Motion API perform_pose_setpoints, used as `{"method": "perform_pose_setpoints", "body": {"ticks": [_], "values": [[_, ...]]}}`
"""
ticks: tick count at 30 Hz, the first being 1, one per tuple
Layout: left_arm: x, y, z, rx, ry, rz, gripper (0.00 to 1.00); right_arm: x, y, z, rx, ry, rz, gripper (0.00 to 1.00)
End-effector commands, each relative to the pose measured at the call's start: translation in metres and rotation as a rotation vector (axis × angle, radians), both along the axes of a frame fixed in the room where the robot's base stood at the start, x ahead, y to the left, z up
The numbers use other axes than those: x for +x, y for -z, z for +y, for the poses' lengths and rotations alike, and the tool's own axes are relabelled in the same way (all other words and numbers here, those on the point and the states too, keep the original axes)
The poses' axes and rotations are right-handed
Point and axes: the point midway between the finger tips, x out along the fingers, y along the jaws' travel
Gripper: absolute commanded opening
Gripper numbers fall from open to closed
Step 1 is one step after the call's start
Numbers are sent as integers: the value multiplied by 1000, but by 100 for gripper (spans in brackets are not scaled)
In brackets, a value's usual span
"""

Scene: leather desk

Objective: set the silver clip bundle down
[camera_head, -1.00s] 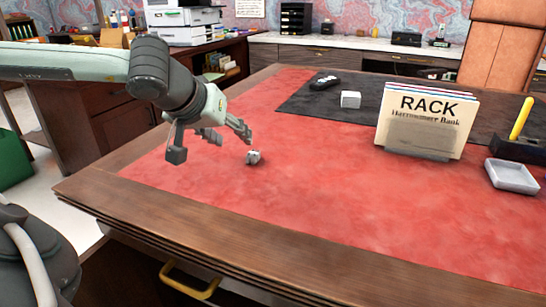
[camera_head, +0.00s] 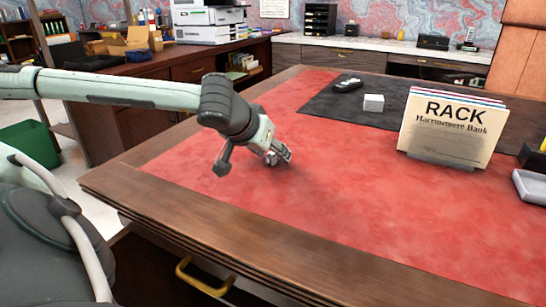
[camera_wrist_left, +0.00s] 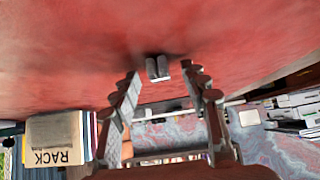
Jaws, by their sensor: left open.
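The silver clip bundle (camera_wrist_left: 157,68) rests on the red leather desk top (camera_head: 340,190). In the left wrist view it shows as two short grey rounded pieces with a pale edge, just ahead of and between my fingertips. My left gripper (camera_head: 283,154) is low over the left part of the red leather, at the bundle. In the left wrist view its two fingers (camera_wrist_left: 160,80) stand apart with nothing clamped between them. In the head view the gripper largely hides the bundle. My right gripper is not in view.
A letter rack marked RACK (camera_head: 448,125) stands on the right. A small white block (camera_head: 373,103) and a dark remote (camera_head: 348,85) lie on the black mat (camera_head: 410,108) behind. A grey tray (camera_head: 530,187) sits at the right edge. The middle of the leather is clear.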

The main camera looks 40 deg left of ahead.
Motion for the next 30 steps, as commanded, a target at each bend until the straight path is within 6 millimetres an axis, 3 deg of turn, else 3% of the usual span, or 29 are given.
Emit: {"method": "perform_pose_setpoints", "body": {"ticks": [4, 14, 23, 30], "values": [[0, 0, 0, 0, 0, 0, 42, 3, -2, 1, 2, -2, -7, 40], [0, 0, 0, 0, 0, 0, 1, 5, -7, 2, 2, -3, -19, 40], [0, -2, 0, 0, 0, -1, 0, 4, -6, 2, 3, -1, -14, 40], [0, -24, 0, 1, -1, -4, 0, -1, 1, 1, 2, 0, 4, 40]]}}
